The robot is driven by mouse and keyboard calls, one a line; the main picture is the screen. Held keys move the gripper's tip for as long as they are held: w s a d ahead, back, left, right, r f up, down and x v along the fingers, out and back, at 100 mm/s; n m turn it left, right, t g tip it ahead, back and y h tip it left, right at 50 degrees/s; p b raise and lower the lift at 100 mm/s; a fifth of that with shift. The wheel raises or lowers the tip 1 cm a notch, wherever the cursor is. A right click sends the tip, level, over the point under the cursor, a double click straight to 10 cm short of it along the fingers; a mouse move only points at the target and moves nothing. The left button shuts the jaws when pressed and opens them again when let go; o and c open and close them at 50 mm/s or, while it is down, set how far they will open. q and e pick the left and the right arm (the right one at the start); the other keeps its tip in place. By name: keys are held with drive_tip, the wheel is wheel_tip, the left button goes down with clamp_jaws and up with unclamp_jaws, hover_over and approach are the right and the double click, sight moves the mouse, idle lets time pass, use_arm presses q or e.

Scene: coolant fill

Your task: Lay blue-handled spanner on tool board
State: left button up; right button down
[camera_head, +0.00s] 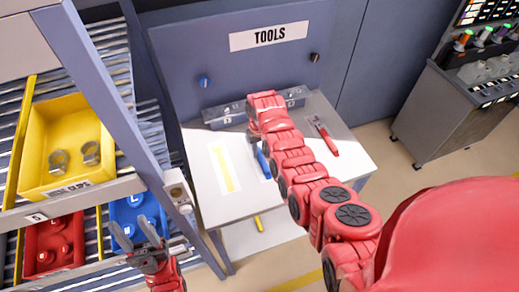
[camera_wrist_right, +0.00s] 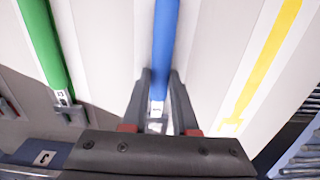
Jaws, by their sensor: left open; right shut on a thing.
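The blue-handled spanner (camera_wrist_right: 165,45) runs between the fingers of my right gripper (camera_wrist_right: 158,118), which is shut on its metal end in the right wrist view. In the head view its blue handle (camera_head: 262,162) shows beside my right arm, over the white top of the tool board (camera_head: 205,195) below the TOOLS sign. My right gripper (camera_head: 253,135) is partly hidden there by its own arm. I cannot tell whether the spanner touches the surface. My left gripper (camera_head: 147,238) is open and empty, in front of the rack at lower left.
A yellow spanner shape (camera_wrist_right: 262,70) marks the surface beside the blue spanner. A green-handled tool (camera_wrist_right: 45,45) lies on the other side. A red-handled tool (camera_head: 325,135) lies further right. The rack holds yellow (camera_head: 62,112), red (camera_head: 35,228) and blue (camera_head: 128,208) bins.

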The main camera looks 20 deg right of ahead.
drive_tip(key=shift+f, duration=0.1)
drive_tip(key=c, duration=0.7)
unclamp_jaws()
